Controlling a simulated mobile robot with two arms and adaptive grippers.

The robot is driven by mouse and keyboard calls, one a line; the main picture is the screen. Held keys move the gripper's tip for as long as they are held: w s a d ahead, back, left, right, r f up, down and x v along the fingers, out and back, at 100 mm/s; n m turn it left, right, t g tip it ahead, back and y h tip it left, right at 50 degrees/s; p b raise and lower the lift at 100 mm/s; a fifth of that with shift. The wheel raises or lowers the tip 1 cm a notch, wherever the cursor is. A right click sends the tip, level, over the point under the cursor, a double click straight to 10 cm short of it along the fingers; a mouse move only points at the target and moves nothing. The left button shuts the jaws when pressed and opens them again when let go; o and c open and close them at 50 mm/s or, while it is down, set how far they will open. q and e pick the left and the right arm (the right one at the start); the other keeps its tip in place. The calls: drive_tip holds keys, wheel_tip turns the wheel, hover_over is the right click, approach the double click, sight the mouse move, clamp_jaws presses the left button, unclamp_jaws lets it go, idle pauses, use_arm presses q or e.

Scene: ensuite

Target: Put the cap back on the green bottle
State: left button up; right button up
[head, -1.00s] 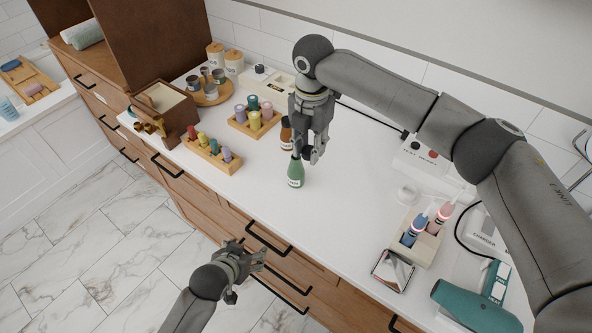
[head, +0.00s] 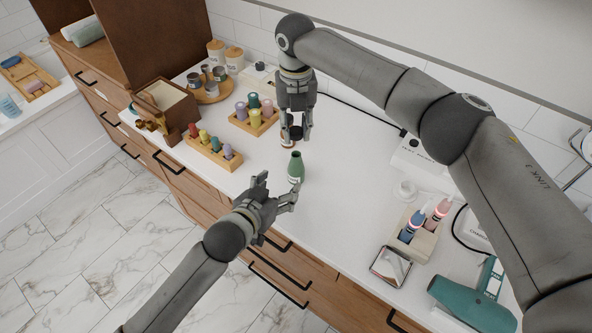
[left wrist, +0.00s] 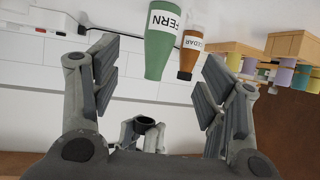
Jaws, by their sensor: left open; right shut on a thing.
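The green bottle (head: 295,168) stands upright on the white counter with its top uncovered. In the left wrist view it appears upside down with a FERN label (left wrist: 161,45).
A brown CEDAR bottle (left wrist: 189,55) stands beside the green one, mostly hidden by my right gripper in the head view. Wooden racks (head: 213,153) of coloured bottles stand left. A toothbrush holder (head: 417,238) and teal hairdryer (head: 470,302) lie right. The counter's middle is clear.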

sight(293, 173)
use_arm(q)
drive_tip(key=x, duration=1.2)
clamp_jaws()
use_arm(e)
drive_tip(key=shift+f, duration=2.5)
drive_tip(key=shift+f, duration=0.1)
drive_tip(key=shift+f, duration=0.8)
drive_tip(key=shift+f, duration=0.55)
